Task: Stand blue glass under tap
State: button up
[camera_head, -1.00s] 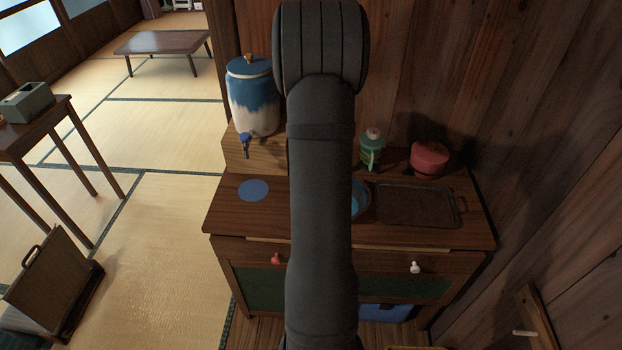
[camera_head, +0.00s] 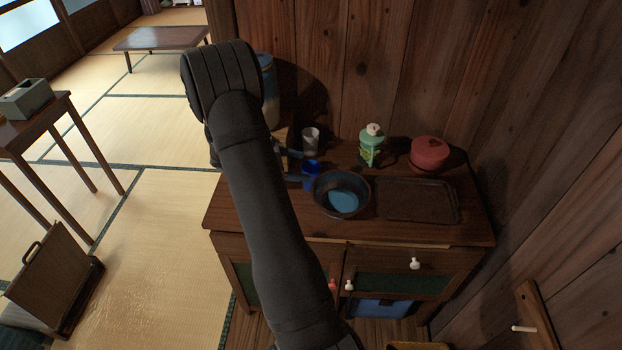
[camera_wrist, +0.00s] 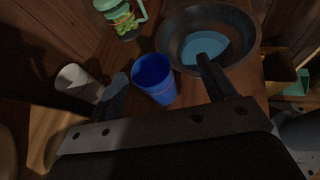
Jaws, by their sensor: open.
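The blue glass (camera_head: 311,174) stands upright on the wooden cabinet top, left of the dark bowl. In the wrist view the blue glass (camera_wrist: 154,80) shows its open rim, between my two fingers and close to them. My gripper (camera_head: 296,166) is open, its fingers reaching towards the glass from the left; in the wrist view my gripper (camera_wrist: 161,72) spans the glass without visibly closing on it. The blue-and-cream water dispenser (camera_head: 268,78) is mostly hidden behind my arm. Its tap is hidden too.
The dark bowl (camera_head: 327,205) with a blue inside sits close right of the glass. A white cup (camera_head: 310,139) stands behind it. A green jug (camera_head: 370,149), red pot (camera_head: 430,153) and tray (camera_head: 416,216) are further right. The counter's front left is bare.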

aim_at(318, 167)
jog(key=shift+n+t, duration=0.6)
jog(key=shift+n, duration=0.2)
jog(key=w+d+f, duration=0.2)
jog(key=d, duration=0.1)
jog(key=w+d+f, duration=0.1)
jog(key=d+f, duration=0.1)
jog(key=shift+w+d+f, duration=0.1)
jog(key=shift+w+d, duration=0.05)
jog(key=shift+w, duration=0.25)
jog(key=c, duration=1.2)
